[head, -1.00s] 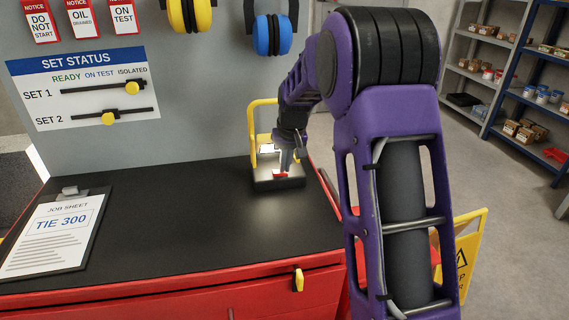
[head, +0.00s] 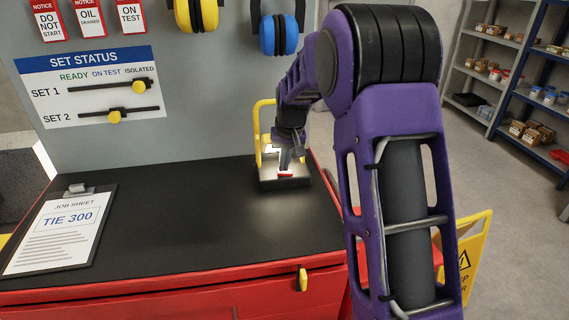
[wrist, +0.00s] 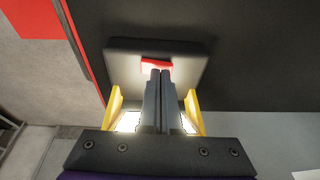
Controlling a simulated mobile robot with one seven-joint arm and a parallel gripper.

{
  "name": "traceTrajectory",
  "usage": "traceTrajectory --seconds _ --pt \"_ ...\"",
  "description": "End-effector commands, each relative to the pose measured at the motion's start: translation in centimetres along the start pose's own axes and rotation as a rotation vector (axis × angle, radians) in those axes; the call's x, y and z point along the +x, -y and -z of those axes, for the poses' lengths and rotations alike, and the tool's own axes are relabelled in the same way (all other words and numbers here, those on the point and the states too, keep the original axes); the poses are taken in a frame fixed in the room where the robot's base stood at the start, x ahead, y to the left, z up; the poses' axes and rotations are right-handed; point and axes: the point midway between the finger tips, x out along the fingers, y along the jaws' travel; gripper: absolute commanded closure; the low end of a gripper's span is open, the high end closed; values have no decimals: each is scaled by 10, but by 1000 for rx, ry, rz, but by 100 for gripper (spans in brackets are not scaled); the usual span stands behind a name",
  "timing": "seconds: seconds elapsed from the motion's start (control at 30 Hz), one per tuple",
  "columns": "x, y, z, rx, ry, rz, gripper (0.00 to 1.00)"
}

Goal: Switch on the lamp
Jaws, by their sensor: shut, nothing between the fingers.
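The lamp (head: 266,137) stands at the back right corner of the black bench top, with a yellow frame, a dark base and a red switch (head: 285,174). Its face is bright white, and a pale glow lies on its base and the bench in front. The wrist view shows the lamp's base (wrist: 125,65), its red switch (wrist: 157,63) and bright white panels either side of my fingers. My gripper (head: 287,167) is shut and empty, pointing down over the lamp. Its fingertips (wrist: 160,72) are at the edge of the red switch; I cannot tell whether they press it.
A clipboard with a job sheet (head: 60,230) lies at the bench's left. The board behind carries a status panel (head: 90,85), yellow ear defenders (head: 196,15) and blue ear defenders (head: 279,35). A yellow floor sign (head: 470,250) stands right of the bench. The bench middle is clear.

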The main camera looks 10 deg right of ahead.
Motion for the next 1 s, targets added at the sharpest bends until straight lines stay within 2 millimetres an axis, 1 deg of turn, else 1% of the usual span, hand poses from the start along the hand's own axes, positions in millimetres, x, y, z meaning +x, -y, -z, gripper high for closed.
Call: traceTrajectory --seconds 0.03,0.17,0.27,0.5,0.6,0.7,0.8,1.0 --pt "-8 0 2 0 -2 0 100" --pt "-29 0 8 0 -2 0 100" --pt "-48 0 12 0 -3 0 100" --pt "-99 -6 10 -1 -4 0 100" --pt "-116 -8 9 -1 -2 0 100" --pt "-127 -9 9 0 -2 0 100" --pt "-133 -10 8 0 0 0 100" --pt "-136 -10 8 0 0 0 100"
